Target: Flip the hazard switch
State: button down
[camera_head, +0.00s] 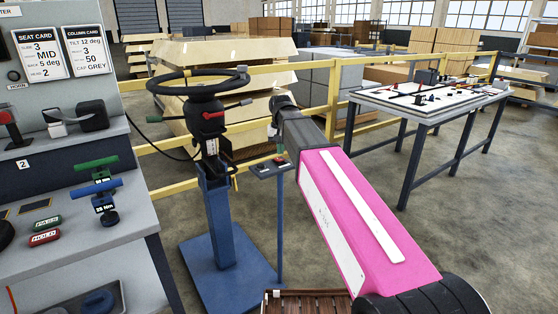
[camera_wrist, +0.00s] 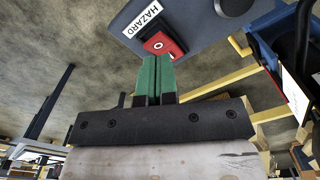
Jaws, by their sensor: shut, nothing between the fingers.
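The hazard switch is a red rocker (camera_wrist: 163,43) with a white ring mark, set in a dark blue-grey plate (camera_wrist: 193,20) beside a white HAZARD label (camera_wrist: 143,19). In the head view the small switch plate (camera_head: 270,168) stands on a thin blue post by the steering column, too small to read. My gripper (camera_wrist: 157,60) is shut and empty, its green fingertips together at the near edge of the rocker. They hide part of that edge, and I cannot tell whether they touch it. In the head view my gripper (camera_head: 280,148) is just above the plate.
A black steering wheel (camera_head: 198,80) on a blue column (camera_head: 218,215) stands left of the switch. A grey bench (camera_head: 110,235) with levers is at the left. A yellow rail (camera_head: 335,90) runs behind, and a table (camera_head: 405,105) with small parts stands at the right.

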aim_at(280, 160)
jog(key=shift+f, duration=1.5)
dwell(0.8)
jog(key=shift+r, duration=3.55)
